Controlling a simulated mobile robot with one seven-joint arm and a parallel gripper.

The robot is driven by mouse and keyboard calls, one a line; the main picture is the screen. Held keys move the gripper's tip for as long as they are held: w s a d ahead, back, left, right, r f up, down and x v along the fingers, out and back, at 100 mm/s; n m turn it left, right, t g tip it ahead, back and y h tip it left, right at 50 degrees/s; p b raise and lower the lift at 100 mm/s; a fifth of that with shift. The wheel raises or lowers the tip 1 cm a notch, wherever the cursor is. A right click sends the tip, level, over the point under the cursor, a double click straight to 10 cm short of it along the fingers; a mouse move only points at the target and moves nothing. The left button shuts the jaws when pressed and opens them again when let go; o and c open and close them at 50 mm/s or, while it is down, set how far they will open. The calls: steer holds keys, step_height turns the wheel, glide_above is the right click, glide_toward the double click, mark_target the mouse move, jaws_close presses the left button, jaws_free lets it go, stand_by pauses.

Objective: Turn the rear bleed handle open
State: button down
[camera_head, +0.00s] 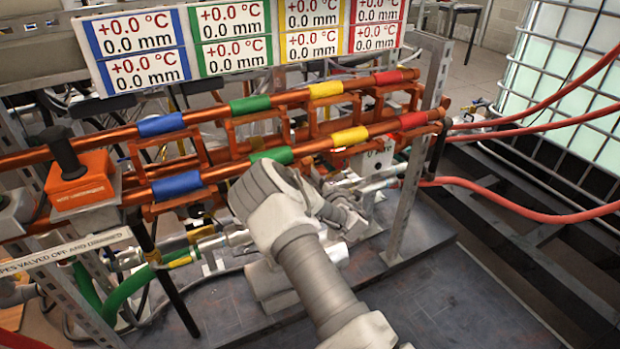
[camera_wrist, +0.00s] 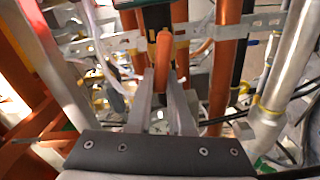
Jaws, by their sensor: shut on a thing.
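An orange-brown handle (camera_wrist: 164,52) stands between the two fingers of my gripper (camera_wrist: 162,80) in the wrist view. The fingers are shut on it, with its rounded upper end showing at the fingertips. In the head view my gripper (camera_head: 347,216) reaches in beneath the lower copper pipe, to the right of my bent wrist. The handle cannot be made out in the head view, where my wrist and gripper cover that spot. Whether it is turned open or closed cannot be told.
Copper pipes with blue, green, yellow and red bands (camera_head: 272,156) run above my gripper. A metal upright (camera_head: 408,195) stands to its right. Red hoses (camera_head: 520,208) cross the right side. In the wrist view, a silver pipe (camera_wrist: 272,110) stands right of the fingers.

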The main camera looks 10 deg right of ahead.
steer(key=shift+f+n+b, duration=0.2)
steer(key=shift+n+b, duration=0.2)
steer(key=shift+n, duration=0.3)
steer(key=c, duration=0.8)
jaws_free()
steer(key=shift+s, duration=0.1)
steer(key=p+v, duration=0.2)
steer(key=v, duration=1.5)
steer(key=shift+s, duration=0.15)
steer(key=shift+r, duration=0.1)
